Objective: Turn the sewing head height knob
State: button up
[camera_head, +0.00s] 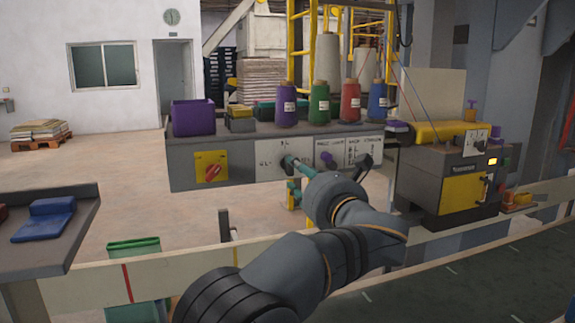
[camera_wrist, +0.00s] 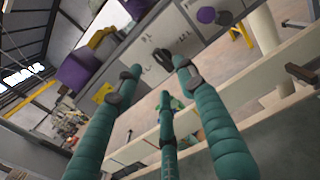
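The panel (camera_head: 240,158) on the grey cabinet has white labelled plates, too small to read. A dark knob (camera_head: 365,163) stands out at its right end, beyond my wrist. My gripper (camera_head: 292,178) is in front of the panel's middle, with its teal fingers pointing at it. In the wrist view the fingers are spread apart with nothing between them, and my gripper (camera_wrist: 158,75) is open. A black knob (camera_wrist: 162,57) shows there beyond the fingertips; whether a finger touches it I cannot tell. I cannot tell which knob sets the sewing head height.
A red switch on a yellow plate (camera_head: 211,168) is on the panel's left. Thread cones (camera_head: 350,102) and a purple bin (camera_head: 193,117) stand on top. A grey machine with a yellow door (camera_head: 461,192) stands at right. A pale rail (camera_head: 195,268) crosses in front.

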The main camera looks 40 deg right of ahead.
aim_at(289, 166)
jog(key=x, duration=0.9)
jog(key=shift+a, duration=0.1)
jog(key=c, duration=0.3)
jog(key=shift+f, duration=0.1)
jog(key=c, duration=0.6)
jog(key=shift+c, duration=0.2)
